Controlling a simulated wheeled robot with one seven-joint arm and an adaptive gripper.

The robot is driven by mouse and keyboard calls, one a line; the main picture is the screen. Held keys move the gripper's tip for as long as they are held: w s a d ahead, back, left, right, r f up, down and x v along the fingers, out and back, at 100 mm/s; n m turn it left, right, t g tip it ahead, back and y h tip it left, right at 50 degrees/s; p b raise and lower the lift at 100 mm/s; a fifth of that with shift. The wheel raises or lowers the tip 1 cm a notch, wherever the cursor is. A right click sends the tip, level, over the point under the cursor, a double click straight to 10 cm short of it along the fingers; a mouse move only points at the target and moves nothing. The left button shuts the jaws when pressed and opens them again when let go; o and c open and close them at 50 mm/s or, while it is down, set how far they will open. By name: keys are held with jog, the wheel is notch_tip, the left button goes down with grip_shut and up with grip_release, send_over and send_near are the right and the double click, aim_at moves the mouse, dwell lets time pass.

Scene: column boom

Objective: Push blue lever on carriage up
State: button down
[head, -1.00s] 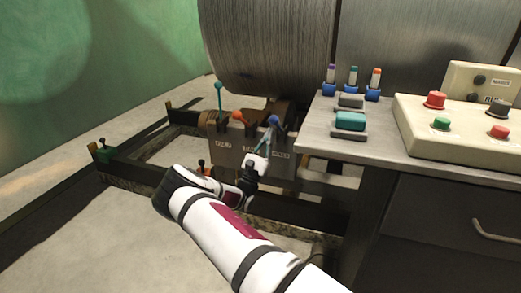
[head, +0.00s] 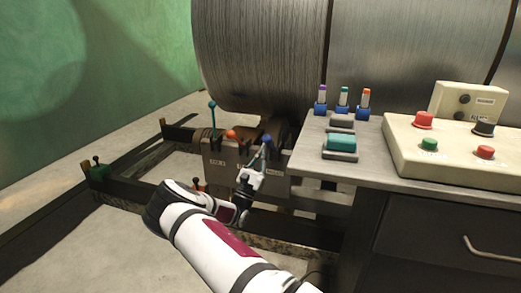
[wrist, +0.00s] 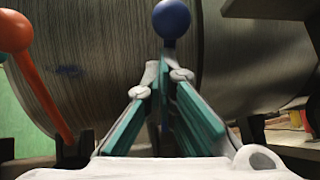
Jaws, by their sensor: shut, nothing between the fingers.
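The blue lever, with its round knob (head: 266,138), stands at the right end of the carriage box (head: 222,165), below the large drum. In the wrist view the blue knob (wrist: 171,18) is at top centre, just beyond and above my fingertips. My gripper (head: 261,155) is shut and empty, close in front of the blue lever's shaft and below the knob. In the wrist view the teal-padded fingers (wrist: 166,75) converge at the shaft. I cannot tell whether they touch it.
An orange-red lever (head: 231,134) stands left of the blue one and shows large in the wrist view (wrist: 12,32). A teal-knobbed lever (head: 212,104) is further left. A grey bench (head: 375,160) with a button box (head: 450,155) closes off the right. Drum (head: 262,55) behind.

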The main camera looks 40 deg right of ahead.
aim_at(265, 142)
jog(key=shift+d+r+p, duration=0.1)
jog(key=shift+r+p, duration=0.2)
jog(key=shift+p, duration=0.2)
jog(key=p, duration=0.1)
jog(key=r+y+p, duration=0.1)
jog(key=p, duration=0.1)
jog(key=r+n+y+p, duration=0.1)
jog(key=p, duration=0.1)
jog(key=shift+w+d+r, duration=0.1)
jog(key=shift+w+d, duration=0.25)
jog(key=shift+d, duration=0.05)
jog(key=w+d+r+n+g+y+p, duration=0.1)
jog(key=w+d+r+n+y+p, duration=0.1)
jog(key=p, duration=0.7)
jog(key=shift+w+d+r+y+p, duration=0.3)
jog(key=shift+w+d+r+y, duration=0.6)
jog(key=shift+d+y, duration=0.8)
jog(key=shift+w+a+f, duration=0.1)
jog(key=shift+a, duration=0.1)
